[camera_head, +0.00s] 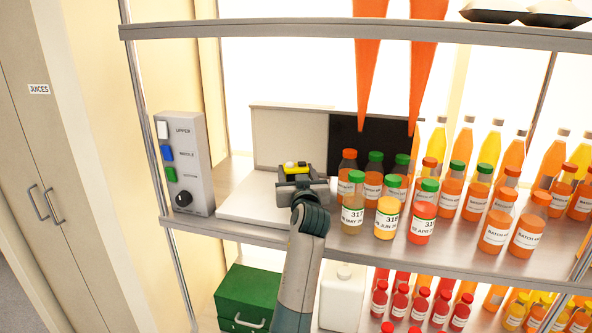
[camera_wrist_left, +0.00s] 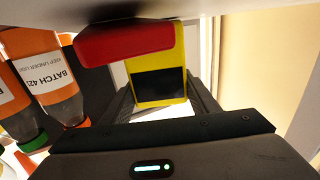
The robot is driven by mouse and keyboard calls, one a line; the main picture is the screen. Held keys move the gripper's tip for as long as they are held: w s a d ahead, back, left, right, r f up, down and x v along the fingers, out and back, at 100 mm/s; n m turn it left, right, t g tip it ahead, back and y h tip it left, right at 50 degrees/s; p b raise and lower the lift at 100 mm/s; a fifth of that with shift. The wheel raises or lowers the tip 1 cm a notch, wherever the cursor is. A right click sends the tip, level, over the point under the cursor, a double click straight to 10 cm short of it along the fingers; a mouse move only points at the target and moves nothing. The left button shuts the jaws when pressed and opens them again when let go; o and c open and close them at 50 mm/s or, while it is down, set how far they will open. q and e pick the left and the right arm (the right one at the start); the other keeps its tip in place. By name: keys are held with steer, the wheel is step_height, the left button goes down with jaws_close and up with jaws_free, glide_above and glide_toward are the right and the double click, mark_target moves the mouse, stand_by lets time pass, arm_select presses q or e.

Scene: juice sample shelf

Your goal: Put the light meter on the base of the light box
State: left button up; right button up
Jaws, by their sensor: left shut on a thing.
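The light meter (camera_head: 291,165) is a small yellow and black device with a white dome on top. My left gripper (camera_head: 298,181) is shut on it over the right part of the light box's pale base (camera_head: 245,208). I cannot tell whether the meter touches the base. In the left wrist view the yellow meter (camera_wrist_left: 160,85), with its dark screen, sits between the fingers of my left gripper (camera_wrist_left: 163,105). A red part (camera_wrist_left: 112,45) lies across its upper left. The light box has a grey and black back panel (camera_head: 288,138). My right gripper is not in view.
Capped bottles (camera_head: 352,215) stand just right of my gripper, with more behind. A grey switch box (camera_head: 185,165) stands left of the base. Two orange pointed shapes (camera_head: 368,70) hang above. A green box (camera_head: 247,298) and white jug (camera_head: 342,297) are below the shelf.

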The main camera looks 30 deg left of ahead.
arm_select(q)
steer(key=shift+f, duration=0.1)
steer(key=o, duration=1.2)
steer(key=shift+o, duration=0.2)
